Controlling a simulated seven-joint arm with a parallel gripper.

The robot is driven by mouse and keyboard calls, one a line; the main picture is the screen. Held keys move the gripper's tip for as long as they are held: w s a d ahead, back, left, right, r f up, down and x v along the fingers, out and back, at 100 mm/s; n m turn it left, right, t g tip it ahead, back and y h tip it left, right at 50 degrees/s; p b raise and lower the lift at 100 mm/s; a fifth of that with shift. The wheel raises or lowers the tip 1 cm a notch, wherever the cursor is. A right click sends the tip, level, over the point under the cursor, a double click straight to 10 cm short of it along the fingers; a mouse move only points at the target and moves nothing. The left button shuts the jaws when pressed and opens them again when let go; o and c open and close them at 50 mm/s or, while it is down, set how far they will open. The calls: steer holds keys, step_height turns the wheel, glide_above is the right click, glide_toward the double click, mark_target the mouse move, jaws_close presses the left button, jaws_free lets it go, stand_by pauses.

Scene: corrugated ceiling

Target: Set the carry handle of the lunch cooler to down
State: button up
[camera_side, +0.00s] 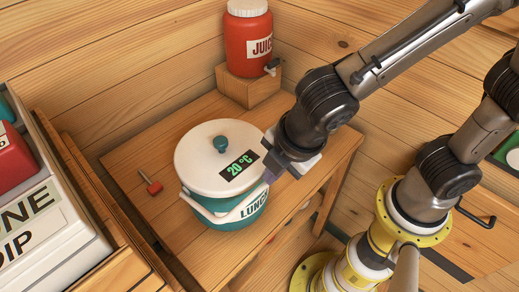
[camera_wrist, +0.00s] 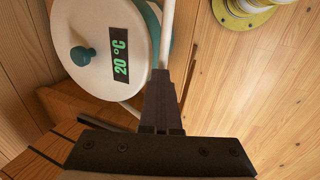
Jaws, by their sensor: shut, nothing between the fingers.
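The lunch cooler (camera_side: 230,208) stands on the wooden table, with a teal body, a white lid (camera_side: 205,160), a teal knob and a display reading 20 °C. Its white carry handle (camera_side: 203,211) shows low across the cooler's front left, below the lid's rim. In the wrist view the handle (camera_wrist: 167,32) is a pale bar outside the lid, running down to my fingertips. My gripper (camera_side: 270,174) is shut and empty at the cooler's right side; it also shows in the wrist view (camera_wrist: 161,78). It hides part of the cooler's side. I cannot tell whether the fingers touch the handle.
A red juice dispenser (camera_side: 249,42) stands on a wooden block (camera_side: 248,86) at the back. A small red-ended item (camera_side: 151,184) lies left of the cooler. A white box with lettering (camera_side: 45,230) is at the far left. The table (camera_side: 150,145) is otherwise mostly clear.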

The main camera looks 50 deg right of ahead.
steer(key=o, duration=0.7)
steer(key=shift+w+r, duration=0.15)
steer(key=shift+r, duration=0.1)
steer(key=v, duration=1.3)
steer(key=shift+r, duration=0.3)
